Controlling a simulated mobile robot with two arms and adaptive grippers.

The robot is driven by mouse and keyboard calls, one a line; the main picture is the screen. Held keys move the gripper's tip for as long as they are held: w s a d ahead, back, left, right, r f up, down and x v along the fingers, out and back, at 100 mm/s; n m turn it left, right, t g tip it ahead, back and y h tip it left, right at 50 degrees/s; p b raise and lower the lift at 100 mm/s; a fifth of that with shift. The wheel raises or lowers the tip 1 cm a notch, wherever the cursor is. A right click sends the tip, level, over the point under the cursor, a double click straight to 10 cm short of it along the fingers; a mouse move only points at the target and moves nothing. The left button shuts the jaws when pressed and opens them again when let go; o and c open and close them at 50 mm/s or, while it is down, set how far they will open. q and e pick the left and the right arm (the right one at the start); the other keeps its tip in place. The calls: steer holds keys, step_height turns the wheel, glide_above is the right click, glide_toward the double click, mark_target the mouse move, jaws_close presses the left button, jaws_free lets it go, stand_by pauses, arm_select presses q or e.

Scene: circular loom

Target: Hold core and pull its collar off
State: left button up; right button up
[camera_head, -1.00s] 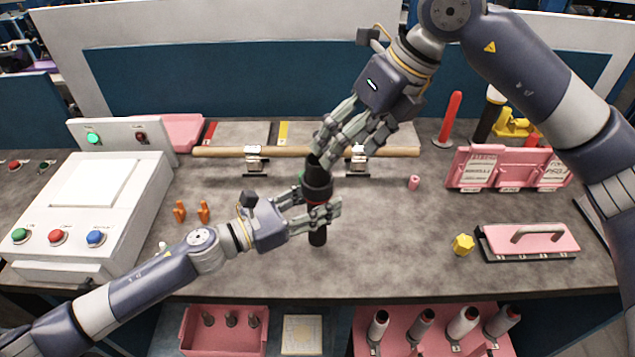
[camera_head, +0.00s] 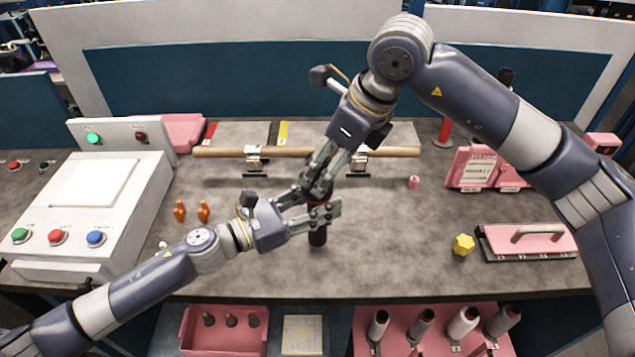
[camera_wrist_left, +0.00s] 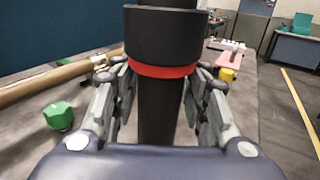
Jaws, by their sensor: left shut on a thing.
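The dark core (camera_head: 317,238) stands upright above the table in the middle. My left gripper (camera_head: 321,212) is shut on the core from the left. In the left wrist view the core (camera_wrist_left: 157,112) runs between the fingers, with the wide black collar (camera_wrist_left: 165,38) around it above a red band (camera_wrist_left: 163,71). My right gripper (camera_head: 316,188) reaches down from above, its fingers at the collar and just above the left fingers. They hide most of the collar in the head view. Whether they are closed on it cannot be made out.
A wooden roller (camera_head: 215,152) on metal brackets lies behind the core. A green block (camera_wrist_left: 58,115) shows beside the core in the left wrist view. Orange pegs (camera_head: 203,211) and a control box (camera_head: 85,215) stand left; a yellow knob (camera_head: 463,244) and pink handled block (camera_head: 530,241) lie right.

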steer(key=shift+x, duration=2.25)
steer(key=c, duration=1.3)
